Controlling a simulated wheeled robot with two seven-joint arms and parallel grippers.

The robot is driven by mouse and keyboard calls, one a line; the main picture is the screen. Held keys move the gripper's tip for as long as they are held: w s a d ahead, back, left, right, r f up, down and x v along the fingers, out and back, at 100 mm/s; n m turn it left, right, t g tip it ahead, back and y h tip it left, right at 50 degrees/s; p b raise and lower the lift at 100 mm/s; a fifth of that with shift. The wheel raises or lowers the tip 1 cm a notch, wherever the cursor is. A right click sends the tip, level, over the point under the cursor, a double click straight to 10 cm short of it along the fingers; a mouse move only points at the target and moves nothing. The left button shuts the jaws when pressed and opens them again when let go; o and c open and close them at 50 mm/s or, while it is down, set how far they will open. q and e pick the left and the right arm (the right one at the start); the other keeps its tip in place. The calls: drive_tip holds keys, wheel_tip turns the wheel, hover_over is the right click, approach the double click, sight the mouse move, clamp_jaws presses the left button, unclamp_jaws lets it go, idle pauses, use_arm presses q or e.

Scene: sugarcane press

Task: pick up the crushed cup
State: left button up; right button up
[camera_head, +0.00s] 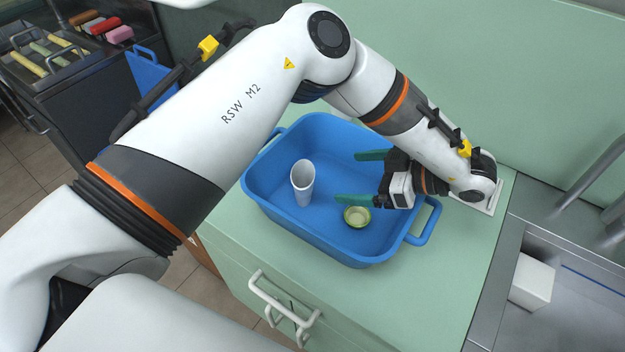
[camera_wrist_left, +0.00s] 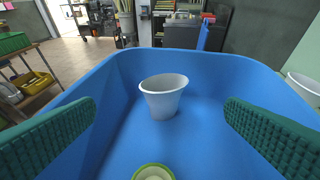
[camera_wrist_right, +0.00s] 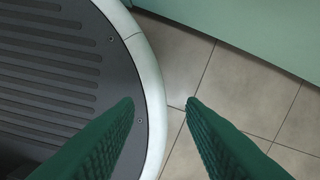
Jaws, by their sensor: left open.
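A white, tapered cup (camera_head: 303,183) stands upright in the blue tub (camera_head: 325,245). It also shows in the left wrist view (camera_wrist_left: 163,100), centred ahead between the fingers, its rim looking slightly uneven. A small round green-rimmed item (camera_head: 357,216) with a pale inside lies on the tub floor, nearer the gripper; I cannot tell whether it is a cup. My left gripper (camera_head: 347,178) is open and empty over the tub, its green fingers pointing left at the white cup, short of it. My right gripper (camera_wrist_right: 160,101) is open and empty, above the floor, outside the head view.
The tub sits on a pale green counter (camera_head: 440,285), its raised walls around the cup. A white round item (camera_wrist_left: 304,87) stands beyond the tub's right wall in the left wrist view. A white block (camera_head: 532,281) sits at the right. A grey cart (camera_head: 60,80) stands far left.

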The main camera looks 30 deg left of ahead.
sight(312, 176)
use_arm(q)
drive_tip(key=p+x, duration=0.1)
drive_tip(key=x, duration=0.5)
drive_tip(key=shift+s+a+f, duration=0.1)
drive_tip(key=shift+a+f, duration=0.1)
drive_tip(key=shift+a, duration=0.15)
drive_tip(key=shift+a+f, duration=0.3)
drive_tip(key=shift+a, duration=0.1)
drive_tip(key=p+x, duration=0.1)
drive_tip(key=x, duration=0.2)
drive_tip(key=shift+w+a+f+p, duration=0.2)
drive_tip(key=shift+w+a+p, duration=0.05)
drive_tip(key=shift+w+p, duration=0.1)
drive_tip(key=shift+a+f, duration=0.25)
drive_tip(key=shift+a, duration=0.05)
drive_tip(key=c, duration=1)
use_arm(e)
drive_tip(key=shift+s+d+r, duration=0.1)
drive_tip(key=shift+s+r, duration=0.2)
drive_tip(key=shift+r, duration=0.3)
drive_tip(key=shift+s+d+r, duration=0.1)
drive_tip(key=shift+s+r, duration=0.15)
drive_tip(key=shift+r, duration=0.3)
